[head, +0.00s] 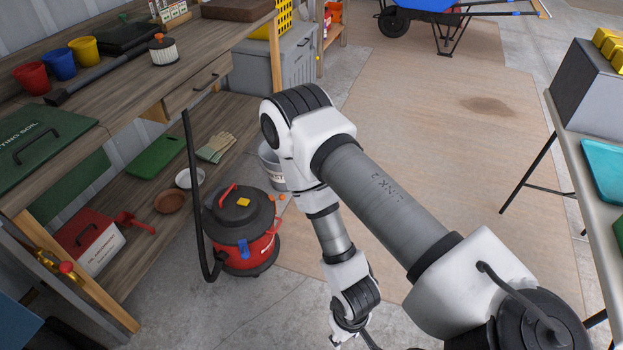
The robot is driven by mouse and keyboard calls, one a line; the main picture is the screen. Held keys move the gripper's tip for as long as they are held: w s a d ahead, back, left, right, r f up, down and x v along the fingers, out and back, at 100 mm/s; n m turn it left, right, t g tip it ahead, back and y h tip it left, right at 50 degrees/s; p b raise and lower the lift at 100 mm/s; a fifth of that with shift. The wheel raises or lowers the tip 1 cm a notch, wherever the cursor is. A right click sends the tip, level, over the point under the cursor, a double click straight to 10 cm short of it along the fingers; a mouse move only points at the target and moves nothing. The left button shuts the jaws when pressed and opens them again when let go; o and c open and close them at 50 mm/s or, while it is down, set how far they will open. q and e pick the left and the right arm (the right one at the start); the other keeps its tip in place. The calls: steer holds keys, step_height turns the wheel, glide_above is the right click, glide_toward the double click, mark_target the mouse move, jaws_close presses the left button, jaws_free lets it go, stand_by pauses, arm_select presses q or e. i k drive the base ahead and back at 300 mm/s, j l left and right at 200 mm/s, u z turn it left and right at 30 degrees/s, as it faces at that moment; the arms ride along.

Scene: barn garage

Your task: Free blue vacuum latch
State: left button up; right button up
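A red shop vacuum (240,258) with a black lid (240,210) stands on the concrete floor left of centre. A blue latch (243,248) sits on its front, at the joint between lid and red body. The lid appears seated on the body; I cannot tell how the latch is fastened. A black hose (197,200) rises on its left side. My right arm comes in from the lower right, bends at the elbow and points down, to the right of the vacuum and apart from it.
A wooden workbench (195,58) with a lower shelf (140,225) runs along the left, close to the vacuum. A metal bucket (270,165) stands behind the vacuum, partly hidden by my arm. A table (570,140) stands at right. Floor in front of the vacuum is clear.

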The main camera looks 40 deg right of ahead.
mark_target(243, 247)
steer(key=z, duration=0.55)
steer(key=i+j, duration=0.1)
steer(key=i, duration=0.3)
steer(key=i+j, duration=0.1)
steer(key=i, duration=0.3)
steer(key=i+l+u, duration=0.45)
steer(key=l, duration=0.25)
